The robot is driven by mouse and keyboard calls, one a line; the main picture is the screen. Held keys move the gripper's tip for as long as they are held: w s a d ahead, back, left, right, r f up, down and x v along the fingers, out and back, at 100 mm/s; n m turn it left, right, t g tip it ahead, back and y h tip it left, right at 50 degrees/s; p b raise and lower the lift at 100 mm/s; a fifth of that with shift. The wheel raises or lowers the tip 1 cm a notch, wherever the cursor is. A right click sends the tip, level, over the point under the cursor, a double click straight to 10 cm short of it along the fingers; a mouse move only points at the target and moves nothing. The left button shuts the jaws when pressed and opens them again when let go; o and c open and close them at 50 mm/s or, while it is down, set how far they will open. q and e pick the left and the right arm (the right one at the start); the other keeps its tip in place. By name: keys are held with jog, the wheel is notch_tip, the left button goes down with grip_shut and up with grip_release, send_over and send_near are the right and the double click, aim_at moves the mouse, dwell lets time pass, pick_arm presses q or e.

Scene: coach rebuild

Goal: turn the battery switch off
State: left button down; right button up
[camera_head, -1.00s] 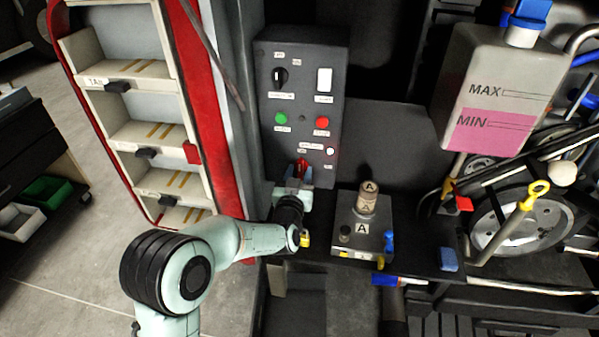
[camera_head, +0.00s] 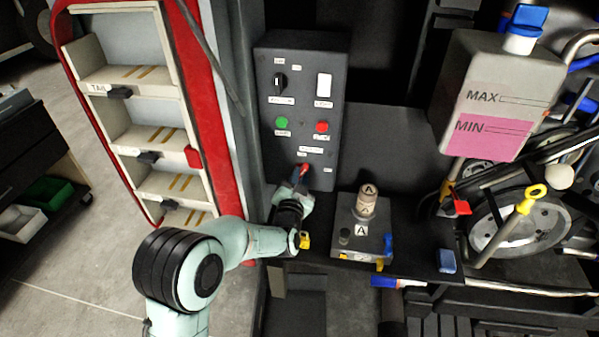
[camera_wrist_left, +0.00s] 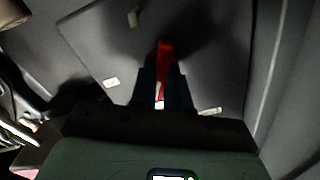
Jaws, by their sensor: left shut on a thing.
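The battery switch is a red handle (camera_head: 304,169) low on the dark control panel (camera_head: 301,98). My left gripper (camera_head: 299,178) is at the panel and shut on this red handle, which leans up to the right in the head view. In the left wrist view the red handle (camera_wrist_left: 163,58) stands out between the two dark fingers (camera_wrist_left: 161,95). The fingers hide its lower part. Small white labels sit around it, too small to read. My right gripper is in neither view.
Above on the panel are a black rotary knob (camera_head: 280,82), a white rocker (camera_head: 323,86), a green button (camera_head: 282,122) and a red button (camera_head: 321,127). A grey box (camera_head: 375,242) stands to the right of my gripper. A red-edged ladder-like rack (camera_head: 207,110) stands left.

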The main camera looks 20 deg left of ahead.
pick_arm(q)
jog(key=shift+m, duration=0.3)
jog(key=m+p, duration=0.1)
jog(key=m, duration=0.2)
jog(key=shift+m, duration=1.3)
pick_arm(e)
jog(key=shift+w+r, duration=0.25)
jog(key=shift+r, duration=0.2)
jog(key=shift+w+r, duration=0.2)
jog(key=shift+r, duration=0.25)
pick_arm(q)
jog(key=shift+p, duration=0.35)
jog(key=m+p, duration=0.1)
jog(key=m, duration=0.2)
jog(key=shift+m, duration=1.5)
jog(key=c, duration=0.9)
grip_release()
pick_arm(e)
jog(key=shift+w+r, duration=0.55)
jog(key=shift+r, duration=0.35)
